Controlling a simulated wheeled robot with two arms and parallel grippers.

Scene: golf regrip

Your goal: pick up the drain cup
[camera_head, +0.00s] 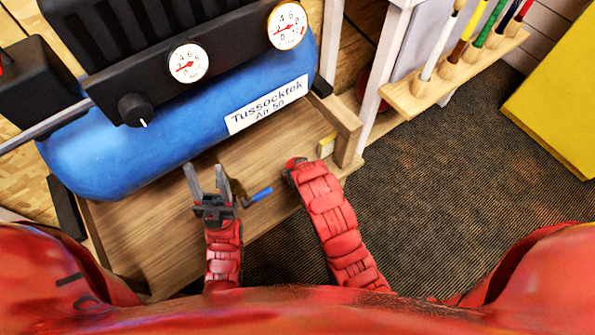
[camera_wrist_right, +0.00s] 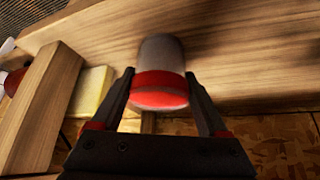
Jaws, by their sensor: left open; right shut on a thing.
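The drain cup (camera_wrist_right: 160,72), greyish with a red band and red end, sits between the fingers of my right gripper (camera_wrist_right: 162,100) in the right wrist view. The fingers are closed against its sides. In the head view my right arm reaches to the wooden shelf beneath the blue tank; its fingers and the cup cannot be made out there. My left gripper (camera_head: 207,180) is open and empty, its two fingers pointing up toward the tank, over the wooden shelf.
The blue compressor tank (camera_head: 180,135) has two gauges and a black knob. A blue-handled valve (camera_head: 260,194) is between my grippers. A yellow block (camera_head: 326,146) lies by the wooden shelf's (camera_head: 125,225) right post. A rack (camera_head: 455,75) of clubs stands upper right.

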